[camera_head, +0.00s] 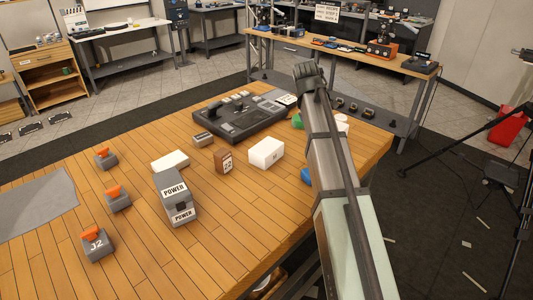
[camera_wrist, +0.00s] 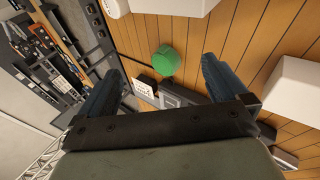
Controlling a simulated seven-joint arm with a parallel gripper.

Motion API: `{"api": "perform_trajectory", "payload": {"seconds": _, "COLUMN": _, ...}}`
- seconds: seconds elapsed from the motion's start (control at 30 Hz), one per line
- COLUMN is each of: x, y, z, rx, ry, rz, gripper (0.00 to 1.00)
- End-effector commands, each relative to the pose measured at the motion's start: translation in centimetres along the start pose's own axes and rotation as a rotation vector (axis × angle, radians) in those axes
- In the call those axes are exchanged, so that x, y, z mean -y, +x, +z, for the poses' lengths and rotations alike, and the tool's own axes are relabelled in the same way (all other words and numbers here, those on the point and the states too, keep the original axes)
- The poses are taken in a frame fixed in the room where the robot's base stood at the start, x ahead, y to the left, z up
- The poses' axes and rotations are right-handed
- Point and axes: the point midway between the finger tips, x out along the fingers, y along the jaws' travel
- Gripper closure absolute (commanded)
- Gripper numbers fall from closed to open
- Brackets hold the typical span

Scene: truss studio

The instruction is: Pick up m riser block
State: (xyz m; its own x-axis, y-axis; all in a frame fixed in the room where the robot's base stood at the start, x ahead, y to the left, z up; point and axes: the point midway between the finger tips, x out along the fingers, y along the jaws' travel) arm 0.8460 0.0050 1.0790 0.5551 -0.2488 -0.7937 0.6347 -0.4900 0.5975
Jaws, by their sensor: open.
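A white riser block (camera_head: 266,152) with a small dark mark on its front stands on the wooden table, left of my arm in the head view. I take it for the M riser block; the mark is too small to read surely. A white block (camera_wrist: 296,90) at the right edge of the wrist view looks like the same one. My gripper (camera_wrist: 163,68) is open and empty, its two dark blue fingers apart. The white block lies outside the fingers, to their right.
A green round piece (camera_wrist: 166,61) shows between the fingers beyond the tips. A dark console (camera_head: 240,118) lies behind the block. The table front is mostly clear.

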Motion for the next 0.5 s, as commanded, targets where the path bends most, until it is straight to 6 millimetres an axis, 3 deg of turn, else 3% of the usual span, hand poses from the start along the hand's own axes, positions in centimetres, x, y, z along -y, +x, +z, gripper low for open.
{"api": "perform_trajectory", "payload": {"seconds": 0.2, "x": 4.9, "y": -3.7, "z": -4.2, "rx": 0.010, "ry": -0.470, "rz": -0.093, "gripper": 0.00}}
{"api": "perform_trajectory", "payload": {"seconds": 0.5, "x": 11.3, "y": -9.0, "z": -8.3, "rx": -0.022, "ry": -1.102, "rz": -0.221, "gripper": 0.00}}
